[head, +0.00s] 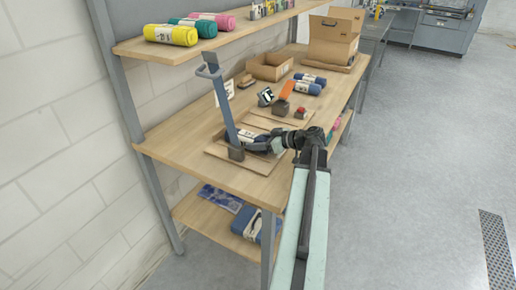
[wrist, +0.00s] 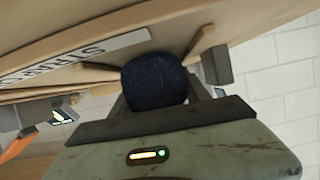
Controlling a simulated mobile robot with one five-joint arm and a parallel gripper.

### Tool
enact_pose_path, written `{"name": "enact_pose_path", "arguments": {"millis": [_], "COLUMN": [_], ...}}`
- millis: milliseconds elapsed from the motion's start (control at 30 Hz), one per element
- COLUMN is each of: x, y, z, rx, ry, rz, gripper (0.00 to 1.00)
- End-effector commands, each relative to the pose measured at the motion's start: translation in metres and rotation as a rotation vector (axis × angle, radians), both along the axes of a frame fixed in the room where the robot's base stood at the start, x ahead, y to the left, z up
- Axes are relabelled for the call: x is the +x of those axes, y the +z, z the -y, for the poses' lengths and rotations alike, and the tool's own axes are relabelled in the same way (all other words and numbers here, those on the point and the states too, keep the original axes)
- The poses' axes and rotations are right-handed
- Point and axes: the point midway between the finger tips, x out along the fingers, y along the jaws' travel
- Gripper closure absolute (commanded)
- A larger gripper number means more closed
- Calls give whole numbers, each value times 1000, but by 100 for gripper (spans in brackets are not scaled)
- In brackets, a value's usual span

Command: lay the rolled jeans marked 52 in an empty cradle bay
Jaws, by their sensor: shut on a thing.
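My gripper (head: 284,141) is at the front right part of the workbench, reaching in over it from the right edge. It is shut on a dark blue denim roll (wrist: 153,82), seen end-on between the fingers in the wrist view. The number on this roll does not show there. In the head view blue rolls with a white band (head: 261,145) lie at the jaws, beside the blue lever post; I cannot tell which part is the held roll. A low wooden tray (head: 216,150) sits under them. Its bays are mostly hidden by the rolls and gripper.
A tall blue lever (head: 222,100) stands left of my gripper. Behind are an orange-topped block (head: 286,90), dark blue rolls (head: 308,87), an open carton (head: 269,66) and stacked boxes (head: 333,38). Coloured rolls (head: 171,35) lie on the upper shelf.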

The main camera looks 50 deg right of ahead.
Motion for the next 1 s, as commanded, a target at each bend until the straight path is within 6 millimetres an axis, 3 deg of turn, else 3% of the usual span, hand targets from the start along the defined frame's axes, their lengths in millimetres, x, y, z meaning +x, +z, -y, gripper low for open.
{"name": "enact_pose_path", "arguments": {"millis": [300,333,400,767,1000], "x": [0,-1,0,-1,-45], "y": [-3,-3,-2,3,25], "z": [0,0,0,1,12], "rx": [0,0,0,0,0], "ry": [0,0,0,-1,-5], "rz": [2,0,0,1,1], "gripper": [100,43,24,24,24]}}
